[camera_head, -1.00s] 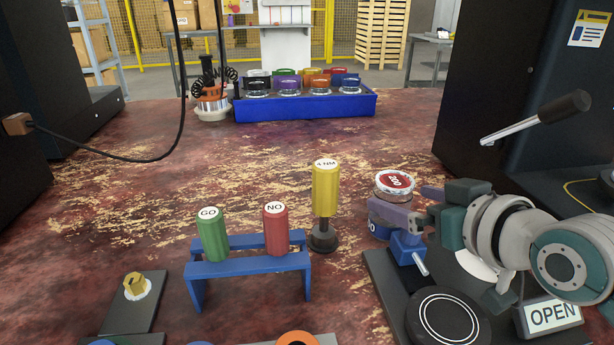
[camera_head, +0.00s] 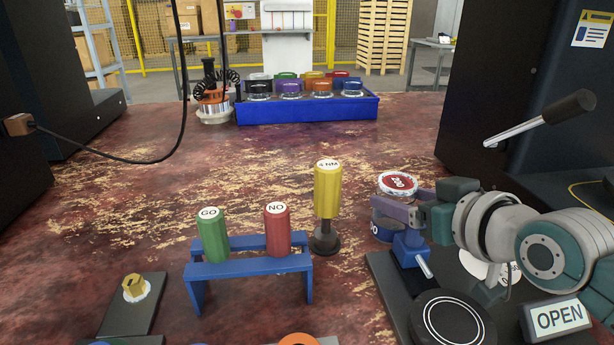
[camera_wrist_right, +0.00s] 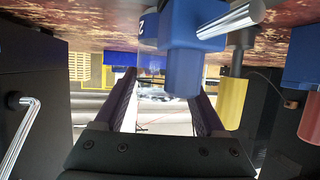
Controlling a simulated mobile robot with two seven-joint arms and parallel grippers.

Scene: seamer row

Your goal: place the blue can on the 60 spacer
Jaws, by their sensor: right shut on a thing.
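My right gripper (camera_head: 408,208) is shut around an upright can at the right of the head view. In the wrist view a blue block with a silver rod (camera_wrist_right: 185,62) hides much of the can between the fingers (camera_wrist_right: 165,88). A white disc (camera_head: 508,272) with unreadable marking lies partly under my right wrist. I cannot tell which thing is the 60 spacer. My left gripper is not in view.
A blue rack (camera_head: 250,263) holds green GO and red NO cylinders. A yellow driver (camera_head: 328,190) stands left of the can. A black round plate (camera_head: 452,320) and OPEN sign (camera_head: 558,317) are in front. A blue tray (camera_head: 305,112) with several jars is behind.

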